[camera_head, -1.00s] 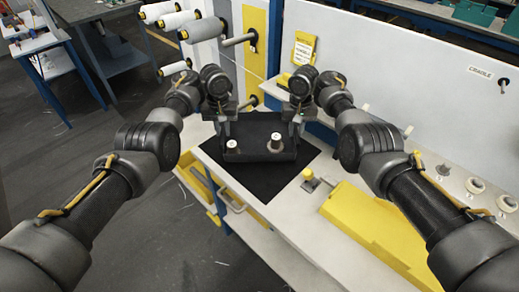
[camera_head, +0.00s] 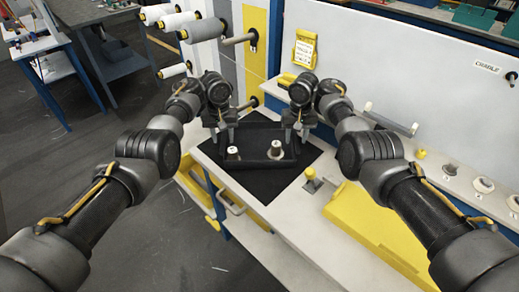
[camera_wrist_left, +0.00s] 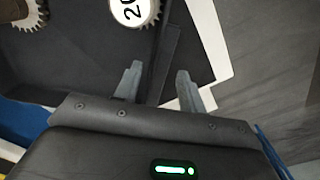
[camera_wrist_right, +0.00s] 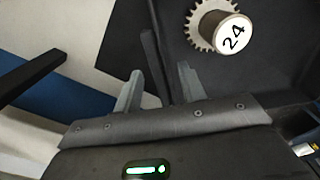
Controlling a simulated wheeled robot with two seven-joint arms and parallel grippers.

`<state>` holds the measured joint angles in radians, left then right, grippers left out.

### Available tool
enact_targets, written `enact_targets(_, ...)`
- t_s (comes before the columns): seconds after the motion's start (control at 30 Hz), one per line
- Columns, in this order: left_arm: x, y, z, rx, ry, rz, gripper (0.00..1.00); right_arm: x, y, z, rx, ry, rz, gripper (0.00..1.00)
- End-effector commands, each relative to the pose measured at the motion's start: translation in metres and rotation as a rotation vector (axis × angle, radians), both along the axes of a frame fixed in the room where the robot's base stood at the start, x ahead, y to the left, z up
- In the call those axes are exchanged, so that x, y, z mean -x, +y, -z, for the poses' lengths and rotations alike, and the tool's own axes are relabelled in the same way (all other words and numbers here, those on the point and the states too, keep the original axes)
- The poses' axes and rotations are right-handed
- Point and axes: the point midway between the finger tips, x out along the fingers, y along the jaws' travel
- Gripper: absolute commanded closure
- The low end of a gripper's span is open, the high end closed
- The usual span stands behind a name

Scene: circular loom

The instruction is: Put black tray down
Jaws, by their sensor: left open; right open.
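The black tray (camera_head: 256,163) sits on a black mat (camera_head: 266,190) on the light workbench. It holds two spools on toothed bases: a left one (camera_head: 233,152) and a right one (camera_head: 276,150). My left gripper (camera_head: 225,134) is open at the tray's left end; in the left wrist view its fingers (camera_wrist_left: 158,78) stand around the tray wall. My right gripper (camera_head: 296,133) is open at the right end; in the right wrist view its fingers (camera_wrist_right: 160,75) stand about the tray's edge. The spool marked 24 (camera_wrist_right: 234,38) shows there. Finger contact is unclear.
A yellow tray or cover (camera_head: 375,228) lies on the bench at front right, with a small yellow-topped post (camera_head: 311,178) near the mat. A white upright panel (camera_head: 400,75) stands behind. Thread spools (camera_head: 203,31) stick out at back left. An open yellow drawer (camera_head: 200,185) is at left.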

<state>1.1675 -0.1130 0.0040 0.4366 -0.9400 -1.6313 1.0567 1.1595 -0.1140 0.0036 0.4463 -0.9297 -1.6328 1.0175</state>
Motion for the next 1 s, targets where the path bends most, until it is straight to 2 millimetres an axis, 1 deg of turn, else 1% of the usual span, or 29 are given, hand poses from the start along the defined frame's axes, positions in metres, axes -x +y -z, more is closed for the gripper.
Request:
enact_targets(0.07,0.000,0.000,-0.003,0.001,-0.001,0.000,0.59,0.000,0.000,0.000,0.000,0.000,0.000,0.59)
enact_targets(0.17,-0.001,-0.001,-0.014,0.003,-0.001,0.000,0.59,0.000,0.000,0.000,0.000,0.000,-0.001,0.59)
enact_targets(0.27,-0.001,-0.001,-0.032,0.004,-0.003,-0.001,0.59,0.000,0.000,0.000,0.000,0.000,-0.001,0.59)
enact_targets(0.5,0.000,-0.001,-0.083,0.004,-0.003,0.000,0.59,0.000,0.000,0.000,-0.001,0.000,-0.001,0.59)
enact_targets(0.63,0.000,0.000,-0.104,0.001,-0.002,0.000,0.59,0.000,0.000,0.000,0.000,0.000,-0.001,0.59)
enact_targets(0.8,0.000,0.000,-0.118,0.000,-0.001,0.000,0.59,0.000,0.000,0.000,0.000,0.000,-0.001,0.59)
enact_targets(1.0,0.001,0.000,-0.121,-0.001,0.000,0.000,0.59,0.000,0.001,-0.001,-0.001,0.000,-0.001,0.59)
